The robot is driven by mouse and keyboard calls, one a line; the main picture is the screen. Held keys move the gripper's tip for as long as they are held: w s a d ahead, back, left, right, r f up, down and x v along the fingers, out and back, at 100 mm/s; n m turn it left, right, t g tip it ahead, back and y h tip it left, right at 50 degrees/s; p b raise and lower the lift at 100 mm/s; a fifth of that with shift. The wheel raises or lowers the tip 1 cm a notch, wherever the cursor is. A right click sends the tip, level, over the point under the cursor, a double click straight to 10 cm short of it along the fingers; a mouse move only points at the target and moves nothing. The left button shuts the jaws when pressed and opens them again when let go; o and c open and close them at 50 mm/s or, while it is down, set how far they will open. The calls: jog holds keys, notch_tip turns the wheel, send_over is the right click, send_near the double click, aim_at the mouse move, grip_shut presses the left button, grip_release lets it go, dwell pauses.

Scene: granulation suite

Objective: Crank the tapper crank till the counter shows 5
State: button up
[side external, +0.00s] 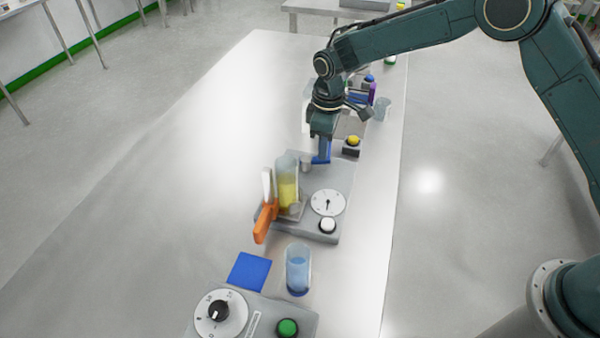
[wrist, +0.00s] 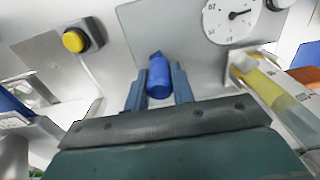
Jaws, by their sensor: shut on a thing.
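The tapper is a grey box (side external: 332,178) with a clear cylinder of yellow material (side external: 287,183) on it. Its counter is a white round dial with a black pointer (side external: 328,202), also in the upper right of the wrist view (wrist: 231,17); I cannot read its exact value. The crank shows a blue upright handle (wrist: 159,76) in the wrist view, between both fingers. My gripper (side external: 321,158) points down at the tapper's far end and is shut on that handle. In the side view the fingers hide most of the handle, and the crank's arm cannot be made out.
An orange part (side external: 265,221) stands beside the cylinder, and a white button (side external: 327,225) is on the box. A blue-filled beaker (side external: 298,269) and second dial device (side external: 258,312) are nearer. The table's left is clear.

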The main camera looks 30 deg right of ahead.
jog(key=shift+s+a, duration=0.75)
jog(key=shift+s, duration=0.15)
jog(key=shift+s+a, duration=0.2)
jog(key=shift+a, duration=0.4)
jog(key=shift+s+a, duration=0.15)
jog(key=shift+a, duration=0.4)
jog(key=shift+a, duration=0.1)
jog(key=shift+w+a, duration=0.15)
jog(key=shift+a, duration=0.4)
jog(key=shift+w+a, duration=0.15)
jog(key=shift+a, duration=0.35)
